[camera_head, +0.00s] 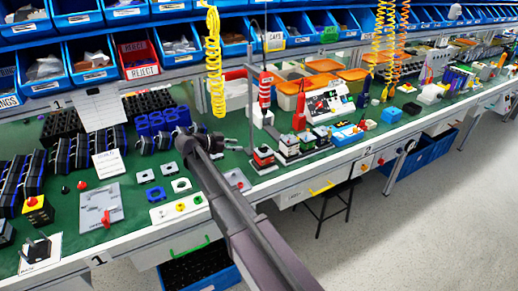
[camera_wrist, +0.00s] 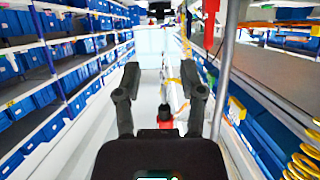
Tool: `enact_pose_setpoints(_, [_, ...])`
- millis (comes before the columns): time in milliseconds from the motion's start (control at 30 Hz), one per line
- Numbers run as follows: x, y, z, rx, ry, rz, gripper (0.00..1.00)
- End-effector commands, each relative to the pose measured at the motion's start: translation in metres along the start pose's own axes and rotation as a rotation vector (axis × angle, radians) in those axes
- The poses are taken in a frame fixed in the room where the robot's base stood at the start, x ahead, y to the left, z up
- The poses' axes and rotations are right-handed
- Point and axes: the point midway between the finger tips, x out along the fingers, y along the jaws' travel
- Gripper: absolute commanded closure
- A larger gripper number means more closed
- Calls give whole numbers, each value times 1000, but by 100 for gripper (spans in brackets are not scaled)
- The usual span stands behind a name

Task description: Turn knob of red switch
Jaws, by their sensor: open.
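A light grey plate (camera_head: 92,200) lies on the green bench top at the left, with a small red knob-like part (camera_head: 106,217) on it. A second grey plate (camera_head: 237,181) with a reddish part sits near the bench edge, partly beside my arm. I cannot tell for sure which is the red switch. My gripper (camera_head: 225,143) is above the bench, to the right of and beyond the first plate. In the wrist view my gripper (camera_wrist: 160,95) has its two dark fingers spread apart with nothing held. That view looks along the aisle and shows no clear switch.
A yellow box with a red button (camera_head: 36,206) stands left of the first plate. Blue bins (camera_head: 90,60) line the back. A yellow coiled hose (camera_head: 214,65) hangs near my gripper. An upright red tool (camera_head: 265,88) stands farther right. The aisle floor (camera_head: 420,220) is clear.

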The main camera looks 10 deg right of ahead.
Motion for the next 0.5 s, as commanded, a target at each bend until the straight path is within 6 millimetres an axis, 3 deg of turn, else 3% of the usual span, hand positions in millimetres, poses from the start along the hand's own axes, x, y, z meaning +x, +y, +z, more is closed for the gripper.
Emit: enact_pose_setpoints(500, [80, 0, 2, 1, 0, 2, 49])
